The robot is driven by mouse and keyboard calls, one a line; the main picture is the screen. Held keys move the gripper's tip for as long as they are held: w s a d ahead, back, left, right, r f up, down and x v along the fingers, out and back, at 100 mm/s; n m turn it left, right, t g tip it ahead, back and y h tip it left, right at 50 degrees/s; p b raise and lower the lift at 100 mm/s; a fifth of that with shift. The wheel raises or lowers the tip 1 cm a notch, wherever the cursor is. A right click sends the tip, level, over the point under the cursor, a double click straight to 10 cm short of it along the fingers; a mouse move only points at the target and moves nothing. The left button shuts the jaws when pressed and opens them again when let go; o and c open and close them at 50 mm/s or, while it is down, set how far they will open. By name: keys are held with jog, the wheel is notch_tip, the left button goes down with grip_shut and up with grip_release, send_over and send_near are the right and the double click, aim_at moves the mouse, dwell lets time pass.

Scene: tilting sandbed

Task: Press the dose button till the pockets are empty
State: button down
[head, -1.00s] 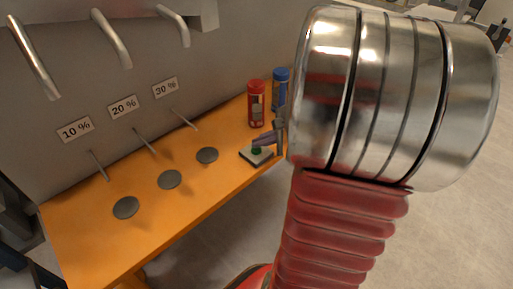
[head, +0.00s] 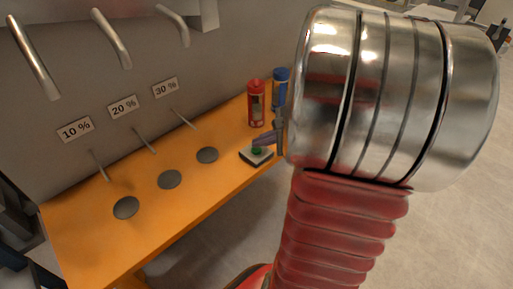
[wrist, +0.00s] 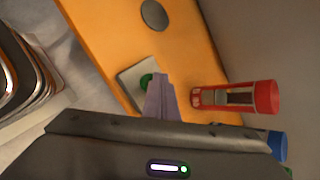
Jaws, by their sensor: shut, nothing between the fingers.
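The green dose button (head: 257,150) sits on a small pale, dark-edged block on the orange bench. The button also shows in the wrist view (wrist: 146,80), partly covered by my fingertips. My gripper (head: 257,140) is shut and empty, its fingertips at or just above the button. I cannot tell whether they touch it. The purple-grey fingers also show in the wrist view (wrist: 158,77). A red cylinder (head: 256,90) with a window in its side stands behind the button, and a blue-topped cylinder (head: 281,75) stands beside it. The pockets cannot be made out.
The orange bench (head: 95,240) carries several grey discs, one of them here (head: 169,179). Thin rods, percentage labels and bent metal pipes (head: 110,40) project from or mark the grey wall behind. Bare floor lies in front of the bench.

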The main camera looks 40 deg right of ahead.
aim_at(260, 150)
jog(key=shift+r, duration=0.7)
jog(key=shift+r, duration=2.5)
jog(key=shift+a, duration=0.1)
jog(key=s+a+r+n+g+h, duration=0.1)
jog(key=s+a+n, duration=0.3)
jog(key=a+n, duration=0.8)
jog(key=s+a+r+n+g+h, duration=0.1)
jog(key=s+a+n, duration=0.4)
jog(key=a+n, duration=0.7)
jog(key=shift+a+r+g, duration=0.6)
jog(key=shift+a+g, duration=0.1)
jog(key=shift+a, duration=0.95)
dwell(0.7)
